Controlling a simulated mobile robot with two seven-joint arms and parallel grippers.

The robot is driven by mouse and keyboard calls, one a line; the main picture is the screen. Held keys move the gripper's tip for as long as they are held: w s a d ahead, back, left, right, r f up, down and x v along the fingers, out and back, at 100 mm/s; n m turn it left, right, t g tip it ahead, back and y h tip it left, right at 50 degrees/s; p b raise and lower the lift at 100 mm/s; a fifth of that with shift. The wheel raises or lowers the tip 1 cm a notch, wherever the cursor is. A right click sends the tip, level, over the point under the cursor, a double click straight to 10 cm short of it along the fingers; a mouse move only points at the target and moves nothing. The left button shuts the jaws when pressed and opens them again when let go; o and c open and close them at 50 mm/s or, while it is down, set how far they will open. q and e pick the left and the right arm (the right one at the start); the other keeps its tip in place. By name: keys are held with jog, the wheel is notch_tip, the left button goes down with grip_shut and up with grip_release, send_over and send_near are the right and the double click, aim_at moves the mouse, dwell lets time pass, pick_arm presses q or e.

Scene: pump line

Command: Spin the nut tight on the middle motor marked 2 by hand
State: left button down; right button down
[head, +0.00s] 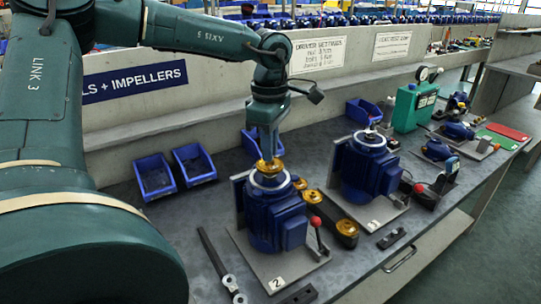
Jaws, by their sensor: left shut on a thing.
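The blue motor (277,222) stands upright on a grey base plate with a white tag marked 2 (277,283). A brass impeller (268,170) sits on top of it, inside a pale ring. My left gripper (268,155) points straight down from above, right over the motor's centre. Its fingers are closed at the middle of the brass part, where the nut is; the nut itself is hidden by the fingers. My right gripper is out of view.
A second blue motor (370,168) stands to the right. A dark holder with brass impellers (345,229) lies between the motors. A red-knobbed lever (316,222) rises beside motor 2. A long wrench (217,262) lies left. Blue bins (154,177) stand behind.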

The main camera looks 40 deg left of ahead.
pick_arm(q)
jog(key=m, duration=0.7)
jog(key=shift+p, duration=0.3)
jog(key=m, duration=0.7)
jog(key=shift+p, duration=0.35)
